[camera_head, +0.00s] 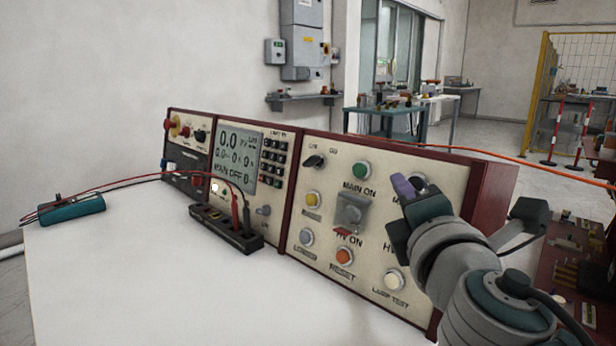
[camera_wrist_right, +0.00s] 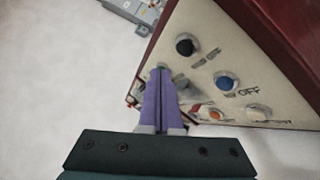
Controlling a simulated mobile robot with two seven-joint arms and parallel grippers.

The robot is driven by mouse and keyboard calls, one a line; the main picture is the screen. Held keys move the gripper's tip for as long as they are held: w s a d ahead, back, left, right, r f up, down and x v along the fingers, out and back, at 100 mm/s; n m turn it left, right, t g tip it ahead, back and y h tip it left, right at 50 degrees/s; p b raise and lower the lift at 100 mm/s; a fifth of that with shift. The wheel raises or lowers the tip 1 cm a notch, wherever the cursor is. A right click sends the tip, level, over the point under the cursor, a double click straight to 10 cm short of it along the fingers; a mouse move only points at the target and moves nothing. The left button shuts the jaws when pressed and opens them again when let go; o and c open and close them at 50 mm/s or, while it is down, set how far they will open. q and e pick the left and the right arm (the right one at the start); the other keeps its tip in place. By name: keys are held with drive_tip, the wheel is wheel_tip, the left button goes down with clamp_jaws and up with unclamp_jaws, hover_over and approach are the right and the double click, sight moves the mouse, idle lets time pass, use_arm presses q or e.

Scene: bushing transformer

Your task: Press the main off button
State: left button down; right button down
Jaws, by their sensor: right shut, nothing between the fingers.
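The red-framed control panel (camera_head: 378,215) stands on the white table, its beige face carrying labelled buttons. A dark round button (camera_head: 418,183) sits at its upper right, partly hidden by my right gripper; its label is mostly covered. The wrist view shows a black button (camera_wrist_right: 186,46) near the panel's corner, its label too blurred to read, and a blue button (camera_wrist_right: 226,82) beside the word OFF. My right gripper (camera_head: 403,187) has purple fingers pressed together, empty, in front of the panel's upper right. In the wrist view its fingertips (camera_wrist_right: 159,72) lie left of the black button; contact cannot be told.
The green MAIN ON button (camera_head: 361,171), orange RESET button (camera_head: 345,257) and white LAMP TEST button (camera_head: 393,281) are nearby. A display unit (camera_head: 240,158) adjoins on the left. A black terminal block (camera_head: 226,228) with leads and a teal device (camera_head: 72,210) lie on the white table (camera_head: 130,290).

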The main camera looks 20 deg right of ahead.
drive_tip(key=shift+s+a+r, duration=0.15)
drive_tip(key=shift+s+a, duration=0.1)
drive_tip(key=shift+a, duration=0.35)
drive_tip(key=shift+s+a+r, duration=0.15)
drive_tip(key=shift+s+a, duration=0.1)
drive_tip(key=shift+a, duration=0.3)
idle(0.4)
